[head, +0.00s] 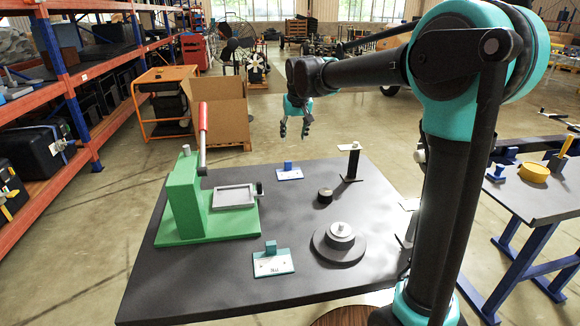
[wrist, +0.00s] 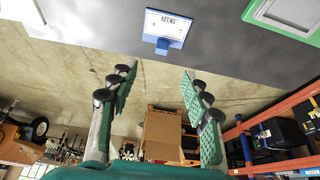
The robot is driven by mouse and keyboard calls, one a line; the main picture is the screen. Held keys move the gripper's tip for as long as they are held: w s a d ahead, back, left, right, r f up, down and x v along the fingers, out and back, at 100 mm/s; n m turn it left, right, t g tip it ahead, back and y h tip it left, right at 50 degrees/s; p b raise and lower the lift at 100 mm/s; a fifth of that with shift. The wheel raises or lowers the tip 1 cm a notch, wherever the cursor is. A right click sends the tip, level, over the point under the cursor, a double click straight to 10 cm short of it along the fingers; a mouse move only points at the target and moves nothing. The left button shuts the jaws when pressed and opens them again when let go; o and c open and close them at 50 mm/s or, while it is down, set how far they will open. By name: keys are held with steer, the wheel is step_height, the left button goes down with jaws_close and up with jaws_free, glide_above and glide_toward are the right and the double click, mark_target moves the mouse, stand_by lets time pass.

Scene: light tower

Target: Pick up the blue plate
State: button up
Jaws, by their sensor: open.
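The blue plate (head: 289,175) lies flat near the far edge of the dark table, with a white labelled face and a small blue block standing on it. It also shows in the wrist view (wrist: 168,26), at the top centre, beyond the fingertips. My gripper (head: 294,131) hangs in the air above and behind the far table edge, apart from the plate. In the wrist view my gripper (wrist: 160,72) has its two fingers spread wide with nothing between them.
The dark table (head: 180,278) also holds a green press (head: 185,195) with a red-tipped lever, a teal plate (head: 272,265), a round stepped base (head: 340,243), a small black cylinder (head: 325,195) and a black post (head: 352,163). The table around the blue plate is clear.

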glide_above(289, 164)
steer(key=s+d, duration=0.1)
steer(key=s, duration=0.1)
steer(key=f, duration=1.1)
steer(key=shift+s, duration=0.2)
steer(key=shift+a+x, duration=0.15)
steer(key=shift+x, duration=1.15)
steer(key=shift+a+x, duration=0.15)
steer(key=shift+x, duration=1.15)
steer(key=shift+w+r, duration=0.1)
jaws_close()
